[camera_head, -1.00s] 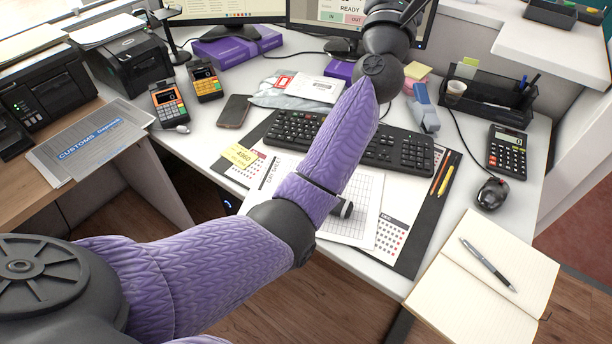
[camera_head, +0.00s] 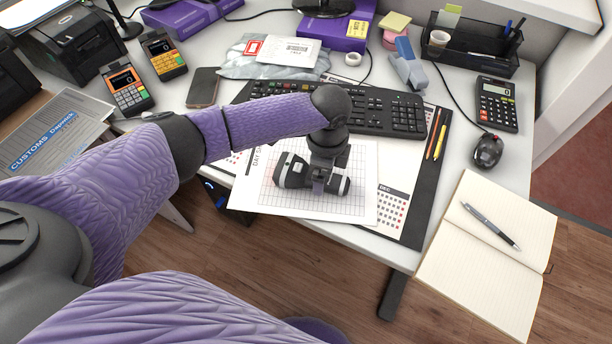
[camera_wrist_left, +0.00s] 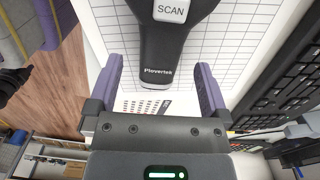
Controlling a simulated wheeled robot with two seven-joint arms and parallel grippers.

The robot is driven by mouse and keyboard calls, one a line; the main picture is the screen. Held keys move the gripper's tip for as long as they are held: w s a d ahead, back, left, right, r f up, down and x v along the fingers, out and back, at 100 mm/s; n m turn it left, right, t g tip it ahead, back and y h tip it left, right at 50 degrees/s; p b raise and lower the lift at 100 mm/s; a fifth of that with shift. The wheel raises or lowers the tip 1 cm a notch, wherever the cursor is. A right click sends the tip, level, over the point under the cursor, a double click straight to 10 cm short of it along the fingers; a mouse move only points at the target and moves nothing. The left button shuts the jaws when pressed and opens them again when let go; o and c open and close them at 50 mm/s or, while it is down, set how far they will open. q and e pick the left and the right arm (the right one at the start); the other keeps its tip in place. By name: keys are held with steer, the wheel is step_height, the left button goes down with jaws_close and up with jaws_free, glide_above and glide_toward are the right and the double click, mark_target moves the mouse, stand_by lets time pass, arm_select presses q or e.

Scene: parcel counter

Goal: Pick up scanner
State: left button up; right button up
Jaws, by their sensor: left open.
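The scanner (camera_head: 291,172) is a black and grey handheld device lying on the gridded paper near the desk's front edge. My left gripper (camera_head: 320,188) is right over its middle and hides part of it. In the left wrist view the scanner (camera_wrist_left: 165,45) shows a pale SCAN button and the name Plovertek. Its handle end points toward my left gripper (camera_wrist_left: 162,82) and lies between the lines of the two open purple fingers, with a gap on each side. Whether the fingertips reach down beside the handle I cannot tell. My right gripper is not in view.
A black keyboard (camera_head: 385,112) lies just behind the scanner. Pencils (camera_head: 435,138), a mouse (camera_head: 487,151) and an open notebook (camera_head: 480,265) are to the right. A phone (camera_head: 202,87) and card terminals (camera_head: 127,90) are at the left. The paper (camera_head: 350,208) around the scanner is clear.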

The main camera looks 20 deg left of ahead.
arm_select(q)
step_height(320, 180, down, 3)
steer(key=shift+r+b, duration=0.1)
steer(key=shift+b, duration=0.25)
steer(key=shift+r, duration=0.15)
steer(key=shift+c, duration=0.4)
steer(key=shift+d, duration=0.1)
jaws_close()
